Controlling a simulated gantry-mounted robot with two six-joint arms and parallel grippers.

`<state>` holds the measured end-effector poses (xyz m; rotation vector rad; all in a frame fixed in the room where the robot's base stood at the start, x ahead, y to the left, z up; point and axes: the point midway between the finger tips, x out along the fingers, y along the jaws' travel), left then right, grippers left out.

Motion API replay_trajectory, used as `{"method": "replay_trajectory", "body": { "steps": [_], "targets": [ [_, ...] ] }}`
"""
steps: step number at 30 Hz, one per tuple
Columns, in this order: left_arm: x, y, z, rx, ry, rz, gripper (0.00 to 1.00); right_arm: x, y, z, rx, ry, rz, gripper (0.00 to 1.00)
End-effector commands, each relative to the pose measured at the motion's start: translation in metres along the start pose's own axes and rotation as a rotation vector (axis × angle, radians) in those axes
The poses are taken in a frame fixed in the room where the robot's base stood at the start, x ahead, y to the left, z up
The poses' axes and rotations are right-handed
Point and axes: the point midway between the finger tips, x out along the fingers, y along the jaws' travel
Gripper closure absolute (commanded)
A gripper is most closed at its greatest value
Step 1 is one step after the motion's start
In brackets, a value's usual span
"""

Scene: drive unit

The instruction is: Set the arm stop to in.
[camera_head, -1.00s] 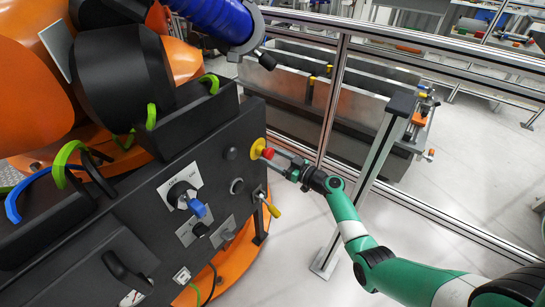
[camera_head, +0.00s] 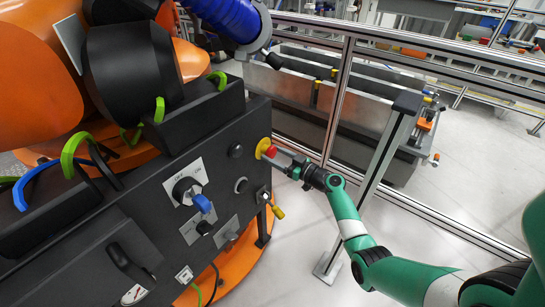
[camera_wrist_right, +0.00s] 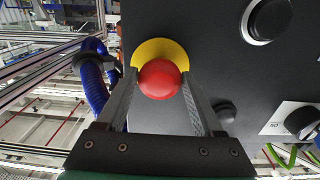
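The arm stop is a red mushroom button (camera_head: 270,152) on a yellow collar (camera_head: 262,148), at the upper right edge of the dark control panel (camera_head: 150,220). In the right wrist view the red button (camera_wrist_right: 160,80) is in the middle, with the yellow collar (camera_wrist_right: 160,50) behind it. My right gripper (camera_head: 282,157) points at the button from the right. In the wrist view its two fingers (camera_wrist_right: 158,88) are apart, one on each side of the button. I cannot tell whether they touch it. How deep the button sits is unclear. My left gripper is not in view.
A metal rail fence (camera_head: 338,100) and a post (camera_head: 375,180) stand to the right, near my right arm.

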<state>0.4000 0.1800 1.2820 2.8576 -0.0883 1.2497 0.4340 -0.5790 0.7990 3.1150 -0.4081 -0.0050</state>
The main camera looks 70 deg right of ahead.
Motion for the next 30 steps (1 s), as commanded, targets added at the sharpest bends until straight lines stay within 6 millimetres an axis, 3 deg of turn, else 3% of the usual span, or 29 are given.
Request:
{"method": "replay_trajectory", "body": {
  "steps": [1,4,14,19,26,30],
  "targets": [
    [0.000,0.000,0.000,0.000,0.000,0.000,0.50,0.000,0.000,0.001,0.001,-0.001,-0.001,0.22],
    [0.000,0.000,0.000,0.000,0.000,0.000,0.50,0.000,0.000,0.000,0.001,0.000,-0.001,0.07],
    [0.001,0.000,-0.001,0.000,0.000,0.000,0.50,-0.003,0.000,-0.001,0.001,0.001,0.001,0.07],
    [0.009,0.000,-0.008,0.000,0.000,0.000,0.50,-0.029,0.001,-0.003,0.001,0.000,0.004,0.07],
    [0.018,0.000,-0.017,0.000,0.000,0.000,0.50,-0.089,0.001,-0.002,0.003,-0.001,0.005,0.07],
    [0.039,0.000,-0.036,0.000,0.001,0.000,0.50,-0.106,0.000,-0.007,0.006,-0.004,0.002,0.07]
  ]
}}
